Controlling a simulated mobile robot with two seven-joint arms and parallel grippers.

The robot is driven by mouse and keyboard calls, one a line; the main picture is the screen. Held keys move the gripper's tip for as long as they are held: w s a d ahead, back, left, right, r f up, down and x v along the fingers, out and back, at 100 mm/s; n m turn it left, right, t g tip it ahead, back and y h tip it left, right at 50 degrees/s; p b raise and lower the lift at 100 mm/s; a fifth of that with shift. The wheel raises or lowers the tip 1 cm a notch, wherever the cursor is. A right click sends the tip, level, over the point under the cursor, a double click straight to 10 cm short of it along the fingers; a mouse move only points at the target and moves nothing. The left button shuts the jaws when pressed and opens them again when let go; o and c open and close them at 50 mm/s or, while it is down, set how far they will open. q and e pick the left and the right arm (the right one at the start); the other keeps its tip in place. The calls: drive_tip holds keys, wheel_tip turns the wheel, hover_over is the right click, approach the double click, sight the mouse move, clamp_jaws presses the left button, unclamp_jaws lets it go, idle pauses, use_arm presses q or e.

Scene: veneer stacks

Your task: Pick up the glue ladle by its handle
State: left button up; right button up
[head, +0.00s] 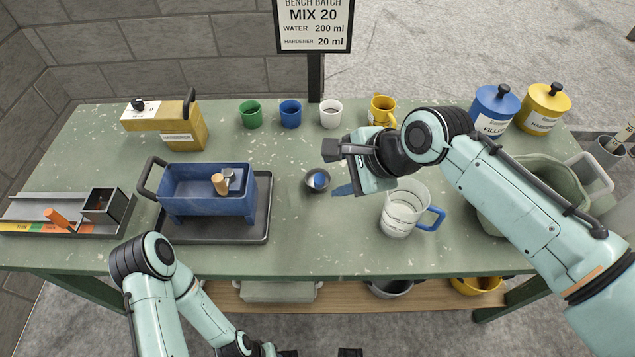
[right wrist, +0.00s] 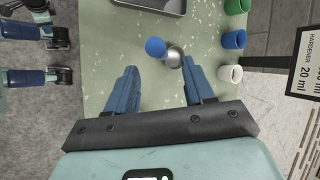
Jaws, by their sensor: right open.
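A small round metal cup with a blue knob-like part, which looks like the glue ladle (head: 310,185), stands on the green bench. In the right wrist view its shiny metal part (right wrist: 174,57) lies beside the blue rounded end (right wrist: 155,47), apparently the handle seen end-on. My right gripper (head: 357,189) is just right of the ladle in the head view, with its blue fingers pointing down. In the right wrist view the fingers (right wrist: 158,88) are spread and empty, with the ladle beyond their tips. My left gripper (head: 255,347) is low at the bottom edge, only partly visible.
A clear jug (head: 397,214) with a blue handle stands close right of my right gripper. A blue trough (head: 190,200) sits on a dark tray (head: 262,215) to the left.

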sight(319, 188)
drive_tip(key=x, duration=0.6)
drive_tip(key=shift+a+f, duration=0.2)
drive_tip(key=shift+a, duration=0.25)
drive_tip(key=shift+r, duration=0.1)
clamp_jaws()
